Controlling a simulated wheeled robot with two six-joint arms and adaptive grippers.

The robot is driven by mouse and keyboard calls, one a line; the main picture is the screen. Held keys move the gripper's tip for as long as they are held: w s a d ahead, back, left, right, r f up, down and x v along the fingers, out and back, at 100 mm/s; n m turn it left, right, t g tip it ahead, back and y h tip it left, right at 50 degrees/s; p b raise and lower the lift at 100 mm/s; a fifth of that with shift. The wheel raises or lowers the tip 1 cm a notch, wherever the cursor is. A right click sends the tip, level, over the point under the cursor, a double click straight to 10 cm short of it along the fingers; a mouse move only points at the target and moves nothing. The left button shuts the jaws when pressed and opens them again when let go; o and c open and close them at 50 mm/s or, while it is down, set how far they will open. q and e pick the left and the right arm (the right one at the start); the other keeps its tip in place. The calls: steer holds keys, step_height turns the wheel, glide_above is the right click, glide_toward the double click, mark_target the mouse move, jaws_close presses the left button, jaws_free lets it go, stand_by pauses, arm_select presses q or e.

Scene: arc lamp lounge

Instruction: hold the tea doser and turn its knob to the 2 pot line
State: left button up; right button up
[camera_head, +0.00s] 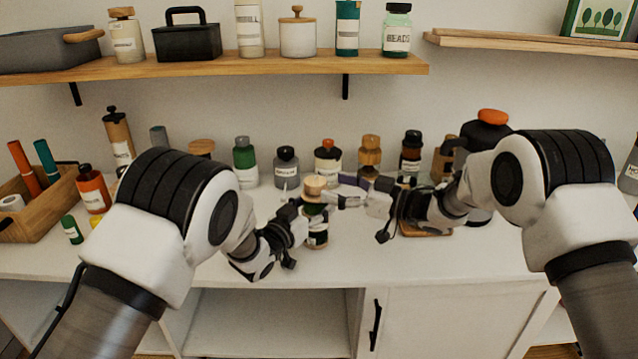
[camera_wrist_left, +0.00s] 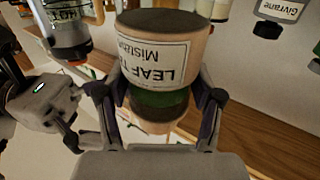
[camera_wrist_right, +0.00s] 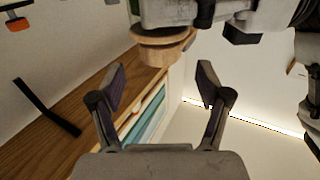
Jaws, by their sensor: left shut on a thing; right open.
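The tea doser (camera_head: 317,240) is a small dark and tan cylinder with a white label and a wooden knob (camera_head: 315,184) on top. My left gripper (camera_head: 312,212) is shut around its green band, which also shows in the left wrist view (camera_wrist_left: 168,102). The label (camera_wrist_left: 160,55) appears upside down there, reading "LEAF T…". I cannot tell whether the doser touches the counter. My right gripper (camera_head: 343,192) is open just right of the knob. In the right wrist view the knob (camera_wrist_right: 158,48) lies beyond the open fingers (camera_wrist_right: 162,75). No pot line is readable.
Several bottles and jars, such as a green one (camera_head: 245,165), stand along the back of the white counter (camera_head: 440,262). A wooden caddy (camera_head: 45,215) is at left. A dark grinder-like item with an orange top (camera_head: 492,117) is partly hidden behind my right arm. A shelf (camera_head: 215,66) runs above.

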steer(key=v, duration=0.6)
steer(key=shift+s+d, duration=0.2)
arm_select(q)
steer(key=o, duration=1.6)
